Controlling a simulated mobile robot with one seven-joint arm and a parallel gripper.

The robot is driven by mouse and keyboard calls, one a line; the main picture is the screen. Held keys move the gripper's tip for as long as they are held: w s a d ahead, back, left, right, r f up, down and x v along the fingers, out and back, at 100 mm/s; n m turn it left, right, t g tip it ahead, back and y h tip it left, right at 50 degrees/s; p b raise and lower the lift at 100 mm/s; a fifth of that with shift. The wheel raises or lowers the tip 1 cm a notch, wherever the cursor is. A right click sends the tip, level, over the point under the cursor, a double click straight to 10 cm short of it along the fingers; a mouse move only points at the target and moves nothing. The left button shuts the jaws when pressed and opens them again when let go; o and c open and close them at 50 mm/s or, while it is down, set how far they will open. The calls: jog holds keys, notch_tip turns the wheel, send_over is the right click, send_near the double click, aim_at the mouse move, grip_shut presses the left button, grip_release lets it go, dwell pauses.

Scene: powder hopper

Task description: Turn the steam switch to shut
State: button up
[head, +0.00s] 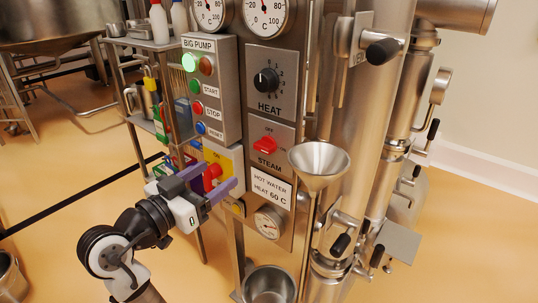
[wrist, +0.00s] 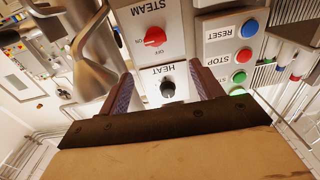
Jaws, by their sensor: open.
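The steam switch (head: 266,145) is a red knob on a grey panel above the word STEAM, with OFF marked above it. Its handle lies roughly sideways, not toward OFF. It also shows upside down in the wrist view (wrist: 155,37), with ON beside it. My gripper (head: 208,180) is open and empty, to the left of and lower than the switch, in front of the panel. In the wrist view my purple fingers (wrist: 163,84) frame the black heat knob (wrist: 168,88), with the steam switch beyond them; neither knob is touched.
A steel funnel (head: 319,160) stands just right of the steam panel. The pump box (head: 211,95) with lit green lamp and buttons is at left. A yellow box with a red knob (head: 212,177) is close behind my gripper. A steel pot (head: 269,285) stands below.

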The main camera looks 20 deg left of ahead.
aim_at(261, 150)
jog(key=x, duration=0.4)
jog(key=p+x, duration=0.1)
jog(key=x, duration=0.4)
jog(key=p+x, duration=0.1)
jog(key=x, duration=0.4)
jog(key=shift+s+d+f, duration=0.1)
jog(key=shift+d+f, duration=0.25)
jog(key=shift+c, duration=0.4)
jog(key=c, duration=0.9)
